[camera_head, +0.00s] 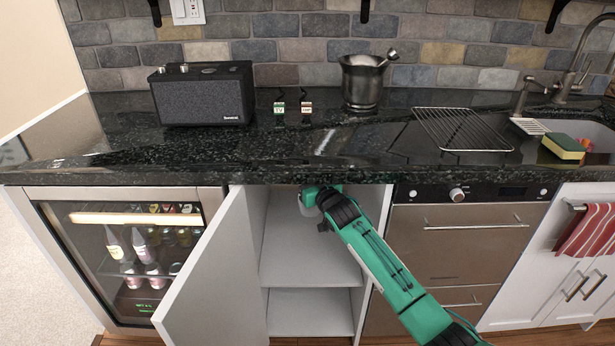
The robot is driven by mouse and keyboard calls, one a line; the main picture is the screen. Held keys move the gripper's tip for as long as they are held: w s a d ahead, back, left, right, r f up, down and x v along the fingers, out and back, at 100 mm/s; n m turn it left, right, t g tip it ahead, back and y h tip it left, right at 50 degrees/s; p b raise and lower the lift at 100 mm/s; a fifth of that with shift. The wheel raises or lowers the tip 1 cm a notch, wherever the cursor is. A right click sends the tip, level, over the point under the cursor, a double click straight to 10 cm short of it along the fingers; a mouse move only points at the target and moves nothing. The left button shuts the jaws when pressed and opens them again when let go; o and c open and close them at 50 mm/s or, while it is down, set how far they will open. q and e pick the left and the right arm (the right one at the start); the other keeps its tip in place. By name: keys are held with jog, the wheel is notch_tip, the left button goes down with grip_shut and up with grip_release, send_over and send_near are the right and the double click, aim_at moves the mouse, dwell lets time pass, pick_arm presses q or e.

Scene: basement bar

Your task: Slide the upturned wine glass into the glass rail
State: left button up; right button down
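My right arm comes in from the lower right and reaches into the open cabinet (311,249) under the counter. My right gripper (311,203) is at the top of the opening, just below the counter's front edge. A small pale grey shape shows at its tip; I cannot tell whether it is part of the gripper or of the wine glass. Its fingers are too small and hidden to read. I cannot make out the wine glass or the glass rail; the cabinet's top is hidden by the counter. My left gripper is not in view.
The white cabinet door (220,272) stands open to the left, before the drinks fridge (125,255). A steel drawer unit (465,240) is at right. The dark counter (270,150) holds a speaker (204,94), an ice bucket (362,84) and a wire rack (462,129). The lower shelf (305,299) looks empty.

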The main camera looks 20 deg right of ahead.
jog(key=shift+f, duration=0.25)
jog(key=c, duration=1.4)
grip_release()
jog(key=shift+c, duration=0.2)
